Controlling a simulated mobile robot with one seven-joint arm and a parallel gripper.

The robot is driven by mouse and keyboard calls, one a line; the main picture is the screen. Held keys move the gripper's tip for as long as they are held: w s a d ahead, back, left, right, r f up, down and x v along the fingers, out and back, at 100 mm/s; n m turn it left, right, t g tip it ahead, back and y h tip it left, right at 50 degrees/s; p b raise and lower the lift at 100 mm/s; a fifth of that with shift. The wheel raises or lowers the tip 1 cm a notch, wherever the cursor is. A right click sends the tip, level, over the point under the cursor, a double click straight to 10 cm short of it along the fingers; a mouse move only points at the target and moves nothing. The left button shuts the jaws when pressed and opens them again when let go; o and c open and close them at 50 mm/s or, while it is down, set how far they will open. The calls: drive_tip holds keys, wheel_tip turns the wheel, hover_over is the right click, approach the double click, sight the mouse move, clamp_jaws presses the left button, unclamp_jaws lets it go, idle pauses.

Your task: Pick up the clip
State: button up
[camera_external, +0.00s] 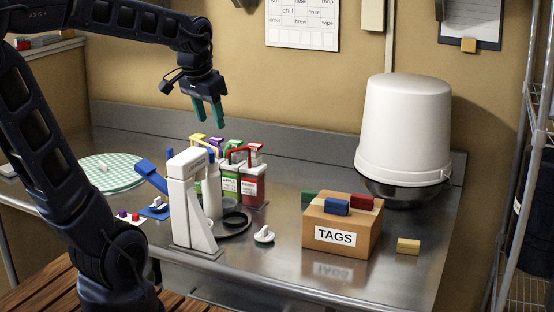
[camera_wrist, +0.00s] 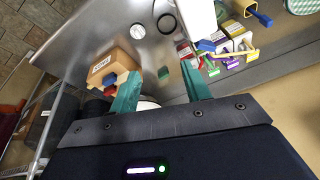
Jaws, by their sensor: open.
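No single object is clearly the clip. A tan block (camera_external: 408,245) lies on the counter right of the box. My gripper (camera_external: 208,117) is open and empty, its teal fingers pointing down, high above the counter's back and left of the box. The wrist view shows the box (camera_wrist: 118,60) beyond the left finger, with the blue piece (camera_wrist: 109,79) partly hidden.
A white press-like stand (camera_external: 188,205) and several coloured cartons (camera_external: 252,187) stand below my gripper. A small white piece (camera_external: 264,234) lies left of the box. A large white bucket (camera_external: 404,130) is upturned over a dark bowl at right.

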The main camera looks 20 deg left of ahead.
drive_tip(key=w+d+f+m+g, duration=0.1)
drive_tip(key=w+d+m, duration=0.3)
drive_tip(key=w+d, duration=0.6)
drive_tip(key=m+g, duration=0.3)
drive_tip(key=m, duration=0.6)
hover_over(408, 241)
wheel_tip(408, 241, down, 22)
drive_tip(key=f, duration=0.5)
drive_tip(key=shift+w+a+f, duration=0.1)
drive_tip(key=shift+w+a, duration=0.1)
drive_tip(key=shift+w, duration=0.1)
drive_tip(key=shift+s+d+f, duration=0.1)
drive_tip(key=shift+s+f, duration=0.05)
drive_tip(key=shift+f, duration=1.1)
drive_tip(key=shift+s+f, duration=0.1)
drive_tip(key=shift+f, duration=1.15)
clamp_jaws()
drive_tip(key=shift+r, duration=0.15)
